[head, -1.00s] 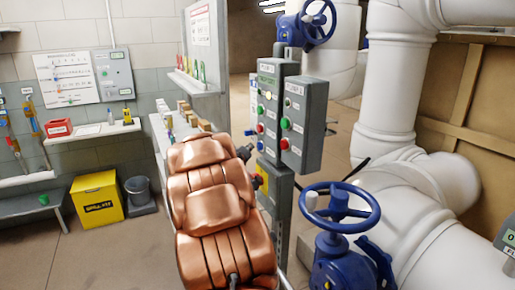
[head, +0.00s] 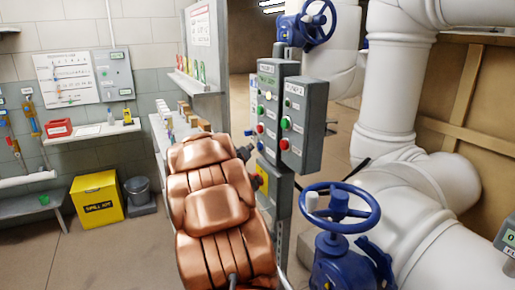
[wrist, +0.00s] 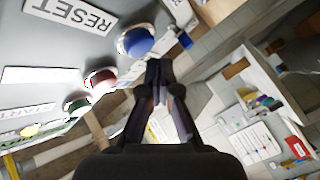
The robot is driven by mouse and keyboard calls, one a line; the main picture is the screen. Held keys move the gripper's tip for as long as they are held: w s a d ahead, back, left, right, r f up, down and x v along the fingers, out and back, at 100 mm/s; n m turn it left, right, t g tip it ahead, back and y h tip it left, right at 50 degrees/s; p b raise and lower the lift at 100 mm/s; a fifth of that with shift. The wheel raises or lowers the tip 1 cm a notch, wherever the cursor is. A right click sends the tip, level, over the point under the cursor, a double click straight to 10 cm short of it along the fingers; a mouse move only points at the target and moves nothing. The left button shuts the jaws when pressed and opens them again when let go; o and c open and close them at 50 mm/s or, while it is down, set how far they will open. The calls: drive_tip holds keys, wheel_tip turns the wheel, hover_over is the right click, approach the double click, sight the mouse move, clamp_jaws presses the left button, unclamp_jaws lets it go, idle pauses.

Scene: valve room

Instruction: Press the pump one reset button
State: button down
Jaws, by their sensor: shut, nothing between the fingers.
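The left grey control box (head: 270,80) stands on a post in the middle of the head view, with a yellow lamp and coloured buttons on its face. In the wrist view a tilted panel shows a blue button (wrist: 137,41) near an upside-down RESET label (wrist: 84,13). A red button (wrist: 101,81), a green button (wrist: 76,105) and a yellow lamp (wrist: 29,131) follow in a row. My gripper (wrist: 158,70) is shut and empty, its tips just below and right of the blue button. Contact cannot be told. My arm hides the gripper's tips in the head view.
A second grey control box (head: 302,122) with green and red buttons adjoins on the right. A blue valve wheel (head: 340,207) stands in front of it, white pipes (head: 395,85) behind. A yellow bin (head: 97,199) stands at the left; the floor between is open.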

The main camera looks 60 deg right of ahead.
drive_tip(key=shift+s+d, duration=0.15)
drive_tip(key=shift+s+d+p, duration=0.2)
drive_tip(key=shift+p, duration=0.15)
drive_tip(key=shift+s+d, duration=0.25)
drive_tip(key=shift+d, duration=0.15)
idle(1.0)
drive_tip(key=shift+w+a+p, duration=0.1)
drive_tip(key=shift+a+p, duration=0.05)
drive_tip(key=shift+p, duration=0.2)
drive_tip(key=shift+w+a+p, duration=0.4)
drive_tip(key=shift+a+p, duration=0.2)
drive_tip(key=shift+p, duration=0.1)
drive_tip(key=shift+w+a+p, duration=0.45)
drive_tip(key=shift+a+p, duration=0.2)
drive_tip(key=shift+a, duration=0.05)
drive_tip(key=shift+w+a+p, duration=0.45)
drive_tip(key=shift+a+p, duration=0.2)
drive_tip(key=shift+a, duration=0.05)
drive_tip(key=shift+w+a+p, duration=0.45)
drive_tip(key=shift+a+p, duration=0.2)
drive_tip(key=shift+a, duration=0.05)
drive_tip(key=shift+w, duration=0.1)
